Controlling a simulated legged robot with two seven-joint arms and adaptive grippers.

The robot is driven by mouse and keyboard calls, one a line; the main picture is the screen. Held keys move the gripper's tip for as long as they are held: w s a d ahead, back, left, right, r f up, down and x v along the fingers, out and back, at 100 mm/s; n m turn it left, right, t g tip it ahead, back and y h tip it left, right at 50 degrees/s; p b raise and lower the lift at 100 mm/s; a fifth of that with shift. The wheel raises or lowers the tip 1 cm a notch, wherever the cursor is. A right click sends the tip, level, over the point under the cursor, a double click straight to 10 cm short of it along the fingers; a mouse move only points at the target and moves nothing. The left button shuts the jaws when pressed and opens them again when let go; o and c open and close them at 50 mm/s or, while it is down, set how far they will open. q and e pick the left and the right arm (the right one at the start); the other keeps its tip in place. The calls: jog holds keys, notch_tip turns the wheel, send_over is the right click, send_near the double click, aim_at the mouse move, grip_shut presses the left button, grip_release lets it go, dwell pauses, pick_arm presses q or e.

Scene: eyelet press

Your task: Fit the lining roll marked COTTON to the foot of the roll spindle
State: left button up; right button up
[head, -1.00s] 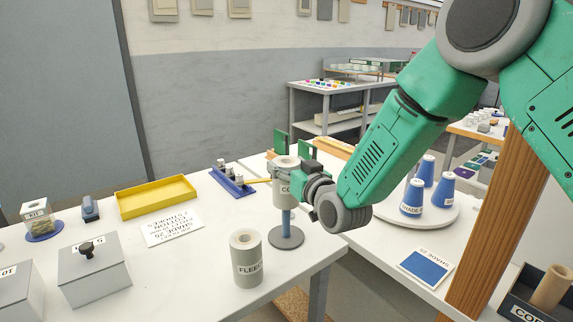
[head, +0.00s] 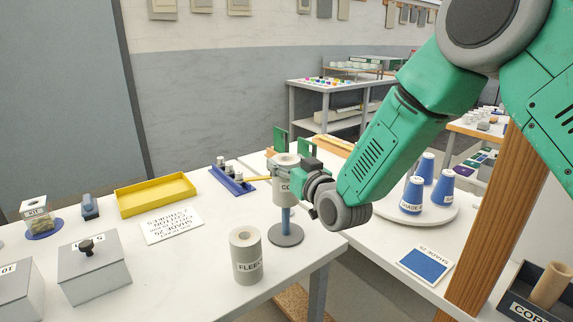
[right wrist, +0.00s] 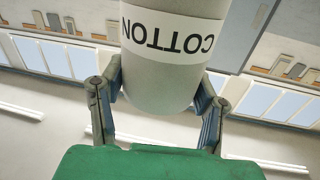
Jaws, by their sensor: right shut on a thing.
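The lining roll marked COTTON (head: 283,186) is a pale grey cylinder with a white label, upright above the spindle's round base. My right gripper (head: 296,172) is shut on it, one finger on each side, as the right wrist view (right wrist: 165,75) shows. In that view the COTTON label (right wrist: 170,35) appears upside down. The roll spindle's blue post (head: 286,220) shows below the roll, rising from a dark round base (head: 286,236). The roll is in line with the post and well above the base. The post's upper part is hidden. My left gripper is out of view.
A roll marked FLEECE (head: 246,258) stands close to the base, front left. A blue rack (head: 232,181) and a yellow tray (head: 156,195) lie to the left. Blue cones (head: 411,195) stand on a round plate at right. The table's front edge is near the base.

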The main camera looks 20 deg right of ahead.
aim_at(287, 201)
jog(key=shift+f+b, duration=0.4)
jog(key=shift+b, duration=0.05)
dwell(2.1)
jog(key=shift+f+b, duration=3.4)
jog(key=shift+f, duration=1.45)
jog(key=o, duration=1.7)
